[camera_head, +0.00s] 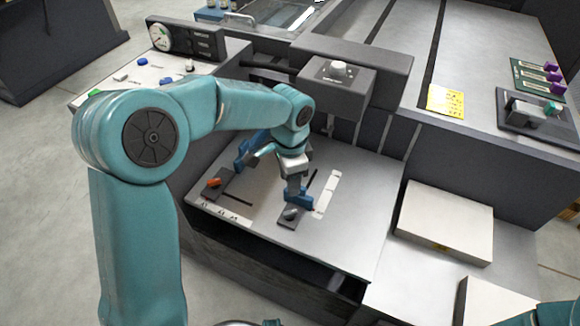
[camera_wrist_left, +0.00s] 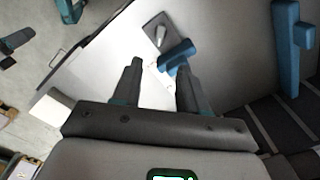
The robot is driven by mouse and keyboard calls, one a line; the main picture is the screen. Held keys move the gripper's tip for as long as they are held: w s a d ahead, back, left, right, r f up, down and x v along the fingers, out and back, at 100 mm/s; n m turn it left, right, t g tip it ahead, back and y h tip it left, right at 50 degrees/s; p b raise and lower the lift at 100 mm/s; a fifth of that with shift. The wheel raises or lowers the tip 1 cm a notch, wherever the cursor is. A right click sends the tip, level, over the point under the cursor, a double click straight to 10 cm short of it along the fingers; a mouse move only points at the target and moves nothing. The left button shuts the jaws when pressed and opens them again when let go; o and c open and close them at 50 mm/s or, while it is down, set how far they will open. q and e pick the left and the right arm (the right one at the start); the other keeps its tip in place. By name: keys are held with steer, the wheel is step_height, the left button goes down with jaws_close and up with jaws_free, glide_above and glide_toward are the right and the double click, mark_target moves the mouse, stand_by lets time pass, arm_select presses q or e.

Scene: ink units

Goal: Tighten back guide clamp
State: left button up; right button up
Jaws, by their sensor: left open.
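A dark clamp plate with a grey lever (camera_head: 290,214) lies on the pale feed table (camera_head: 345,225), beside a blue guide block (camera_head: 302,201). The same grey lever (camera_wrist_left: 160,36) and blue block (camera_wrist_left: 177,52) show ahead of the fingers in the left wrist view. A second clamp plate with an orange lever (camera_head: 214,182) lies to the left, near another blue guide piece (camera_head: 243,152). I cannot tell which clamp is the back one. My left gripper (camera_head: 292,186) is open above the blue block; its fingers (camera_wrist_left: 159,68) hold nothing. My right gripper is out of view.
A dark housing with a white knob (camera_head: 338,70) overhangs the table behind my left arm. A gauge panel (camera_head: 160,37) stands at upper left. White paper stacks (camera_head: 445,222) sit at right. A yellow note (camera_head: 446,101) lies on the upper deck.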

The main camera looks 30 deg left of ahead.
arm_select(q)
step_height(320, 180, up, 3)
steer(key=shift+f, duration=0.1)
stand_by(0.5)
steer(key=s+d+f+n+h+p, duration=0.1)
steer(key=s+d+f+n+p, duration=0.15)
steer(key=f, duration=0.35)
steer(key=s+d+f+n+h+p, duration=0.1)
steer(key=s+d+f+h+p, duration=0.1)
steer(key=s+d+f, duration=0.3)
steer(key=s+d+f+n+h+p, duration=0.1)
steer(key=s+d+f+n+p, duration=0.2)
steer(key=s+f+n, duration=0.4)
steer(key=s+f+p, duration=0.1)
steer(key=s, duration=0.4)
steer(key=shift+d, duration=0.3)
